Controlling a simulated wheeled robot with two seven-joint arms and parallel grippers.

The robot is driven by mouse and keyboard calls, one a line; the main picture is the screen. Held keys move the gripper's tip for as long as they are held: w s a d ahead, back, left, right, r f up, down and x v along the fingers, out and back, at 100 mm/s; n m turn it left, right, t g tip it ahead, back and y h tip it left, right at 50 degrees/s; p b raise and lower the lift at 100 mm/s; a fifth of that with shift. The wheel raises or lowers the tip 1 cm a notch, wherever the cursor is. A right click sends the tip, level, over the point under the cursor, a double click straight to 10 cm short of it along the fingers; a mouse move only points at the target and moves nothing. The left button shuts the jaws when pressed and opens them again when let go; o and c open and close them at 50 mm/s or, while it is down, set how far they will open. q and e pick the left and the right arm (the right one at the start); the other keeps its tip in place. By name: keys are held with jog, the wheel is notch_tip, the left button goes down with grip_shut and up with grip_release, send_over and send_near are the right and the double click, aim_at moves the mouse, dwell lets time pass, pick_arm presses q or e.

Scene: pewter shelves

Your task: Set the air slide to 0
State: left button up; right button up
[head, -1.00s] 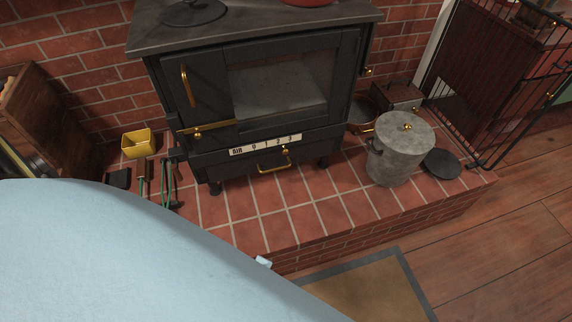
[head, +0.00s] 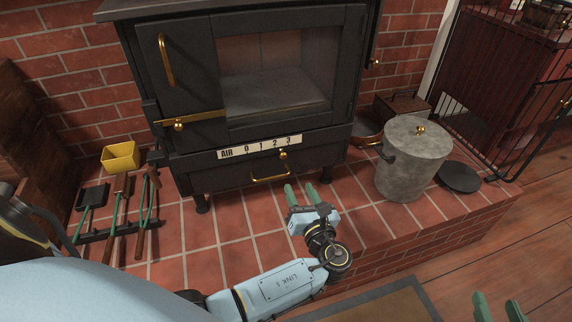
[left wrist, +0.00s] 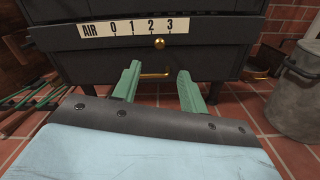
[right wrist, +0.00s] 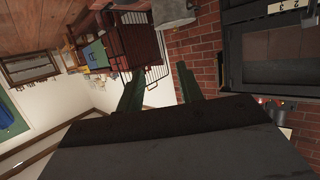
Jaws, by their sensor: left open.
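The air slide's brass knob (head: 283,155) sits on the black stove front at the lower edge of the white AIR scale (head: 260,146). In the left wrist view the knob (left wrist: 159,43) stands below the scale (left wrist: 127,27), between 2 and 3 and nearer 2. My left gripper (head: 302,192) is open and empty, in front of and below the knob, apart from it. Its fingers (left wrist: 158,72) point toward the stove in the left wrist view. My right gripper (head: 498,307) is open and empty at the bottom right; its spread fingers also show in the right wrist view (right wrist: 159,88).
A brass drawer handle (head: 271,178) lies just below the knob. A grey lidded pot (head: 410,165) stands right of the stove (head: 185,75). The tiled hearth (head: 235,235) front is mostly clear.

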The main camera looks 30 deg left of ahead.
pick_arm(q)
jog(key=b, duration=0.2)
send_near(284, 157)
jog(key=x, duration=0.2)
jog(key=b+x, duration=0.2)
jog(key=x, duration=0.3)
jog(key=shift+w+a, duration=0.1)
jog(key=shift+a, duration=0.05)
jog(key=shift+w+a+r+b, duration=0.1)
jog(key=shift+w+a+b, duration=0.25)
pick_arm(e)
notch_tip(284, 157, up, 14)
jog(key=s+a+t+y, duration=0.1)
jog(key=s+t+y, duration=0.1)
jog(key=t, duration=0.8)
jog(key=shift+a+f+t+y, duration=0.2)
jog(key=shift+a+t+y, duration=0.2)
jog(key=shift+y, duration=0.5)
pick_arm(q)
jog(key=shift+c, duration=0.4)
grip_shut()
